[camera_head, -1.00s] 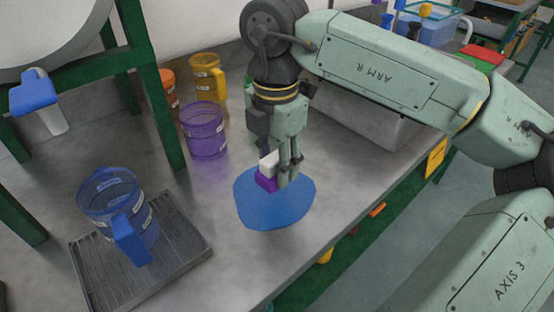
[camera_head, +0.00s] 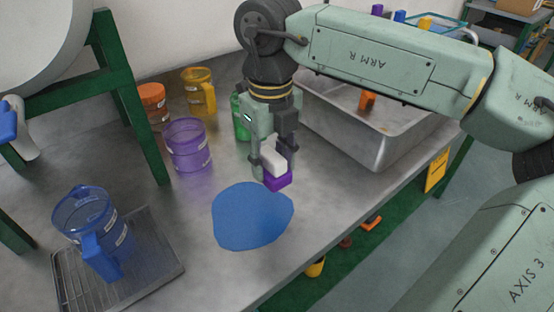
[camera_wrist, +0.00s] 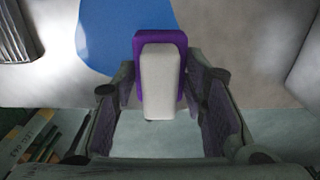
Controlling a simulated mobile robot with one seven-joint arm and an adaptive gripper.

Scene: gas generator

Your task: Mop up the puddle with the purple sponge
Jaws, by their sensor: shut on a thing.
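The purple sponge (camera_head: 278,181) has a white block-shaped handle (camera_head: 271,159) on top. My gripper (camera_head: 275,166) is shut on the handle, and the sponge hangs below the fingers. In the wrist view the white handle (camera_wrist: 160,85) stands between my fingers with the purple sponge (camera_wrist: 180,42) behind it. The blue puddle (camera_head: 252,215) lies flat on the metal table. The sponge is at the puddle's upper right edge in the head view; I cannot tell whether it touches the table. The puddle (camera_wrist: 115,35) shows beyond the sponge in the wrist view.
A blue jug (camera_head: 95,232) stands on a drain rack (camera_head: 150,255) at left. Purple (camera_head: 188,147), orange (camera_head: 153,100) and yellow (camera_head: 198,90) containers stand behind, with a green one (camera_head: 240,118) beside my gripper. A metal basin (camera_head: 380,142) is right. The table's front edge is near the puddle.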

